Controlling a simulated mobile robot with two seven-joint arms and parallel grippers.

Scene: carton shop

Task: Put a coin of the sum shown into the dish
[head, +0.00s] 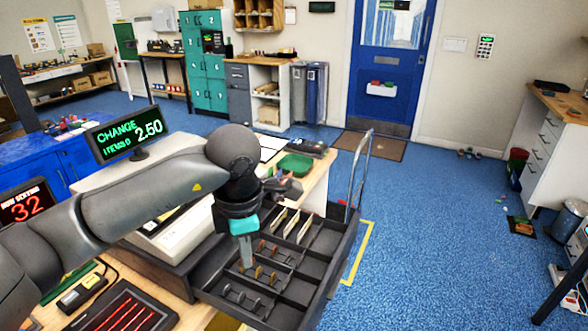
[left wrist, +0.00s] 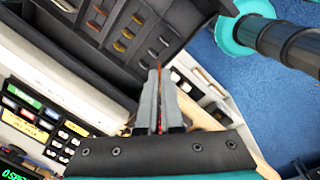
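A display (head: 127,134) reads CHANGE in green with 2.50. The black cash drawer (head: 345,247) is pulled out, with coins standing on edge in rows in its compartments. Gold-coloured coins (head: 265,275) stand beside my left gripper (head: 246,264), which points down into the drawer. The green dish (head: 295,165) sits empty-looking on the counter behind the drawer.
Pale upright dividers (head: 292,222) stand in the drawer's back compartments. The till body (head: 165,232) is left of the drawer. A dark device (head: 306,147) lies behind the dish. A metal hoop rail (head: 362,165) rises right of the counter. Blue floor (head: 430,240) is open to the right.

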